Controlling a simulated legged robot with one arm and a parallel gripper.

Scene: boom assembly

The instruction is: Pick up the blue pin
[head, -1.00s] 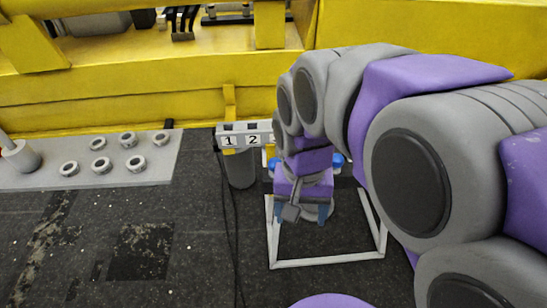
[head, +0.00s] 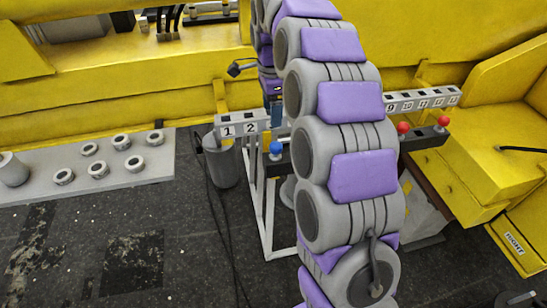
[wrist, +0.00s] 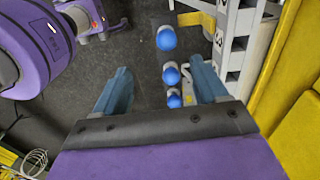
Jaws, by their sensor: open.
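In the head view, one blue-headed pin (head: 276,148) shows on a dark bar beside my arm. In the wrist view, three blue-headed pins stand in a row: the far one (wrist: 166,38), the middle one (wrist: 171,73) and the near one (wrist: 174,98). My gripper (wrist: 163,78) is open and empty. In that view its fingers lie on either side of the line of the middle and near pins. I cannot tell its height above them. In the head view, my arm hides most of the gripper and the other blue pins.
A numbered rail (head: 243,124) runs behind the pins, hidden in the middle by my arm. A white frame (head: 268,215) stands below. Red-headed pins (head: 403,127) sit to the right. A grey bucket (head: 222,167) and a plate with rings (head: 120,182) are left. Yellow structure (head: 110,95) closes the back.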

